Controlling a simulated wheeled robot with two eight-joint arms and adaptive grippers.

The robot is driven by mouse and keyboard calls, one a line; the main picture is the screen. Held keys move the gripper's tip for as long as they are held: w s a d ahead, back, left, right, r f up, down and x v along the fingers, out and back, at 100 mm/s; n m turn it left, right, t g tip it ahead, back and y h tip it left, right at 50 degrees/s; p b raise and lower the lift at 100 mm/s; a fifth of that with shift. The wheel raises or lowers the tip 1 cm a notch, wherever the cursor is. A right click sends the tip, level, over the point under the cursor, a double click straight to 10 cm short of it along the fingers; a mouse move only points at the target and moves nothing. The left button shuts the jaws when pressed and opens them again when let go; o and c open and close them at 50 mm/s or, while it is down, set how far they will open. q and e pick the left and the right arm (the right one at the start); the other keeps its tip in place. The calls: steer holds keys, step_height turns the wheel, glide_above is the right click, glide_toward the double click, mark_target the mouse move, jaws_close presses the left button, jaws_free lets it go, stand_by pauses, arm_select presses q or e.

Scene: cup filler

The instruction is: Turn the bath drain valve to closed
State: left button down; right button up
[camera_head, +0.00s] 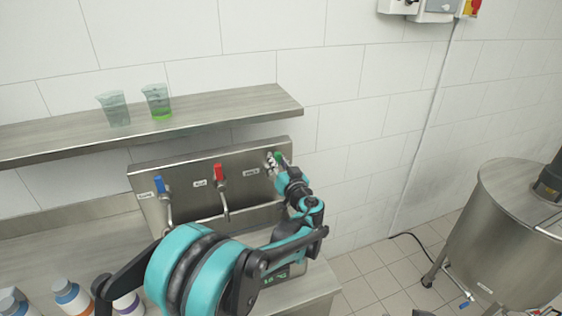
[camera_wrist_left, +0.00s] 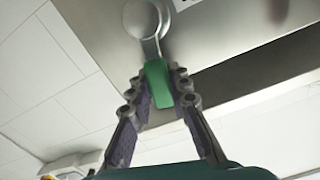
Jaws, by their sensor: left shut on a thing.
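The bath drain valve has a green handle (camera_wrist_left: 157,83) on a round metal hub (camera_wrist_left: 142,18) on the steel panel (camera_head: 243,178). In the head view the green handle (camera_head: 279,157) shows at the panel's right end, partly hidden by my gripper. My left gripper (camera_head: 277,162) is there, and in the left wrist view its fingers (camera_wrist_left: 160,90) are shut on the green handle from both sides. The handle points from the hub toward my gripper. My right gripper is not in view.
A blue-handled valve (camera_head: 160,184) and a red-handled valve (camera_head: 218,171) sit left on the panel. Above, a shelf (camera_head: 240,107) holds two beakers (camera_head: 115,108), one with green liquid (camera_head: 158,102). Bottles (camera_head: 72,297) stand lower left. A steel tank (camera_head: 505,235) stands right.

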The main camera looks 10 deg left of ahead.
arm_select(q)
steer(key=shift+s+a+r+n, duration=0.1)
steer(key=shift+s+a+n, duration=0.2)
steer(key=shift+n, duration=0.35)
steer(key=shift+s+a+n, duration=0.15)
steer(key=shift+a+n, duration=0.2)
steer(key=shift+n, duration=0.3)
steer(key=c, duration=1.4)
jaws_free()
steer(key=v, duration=1.2)
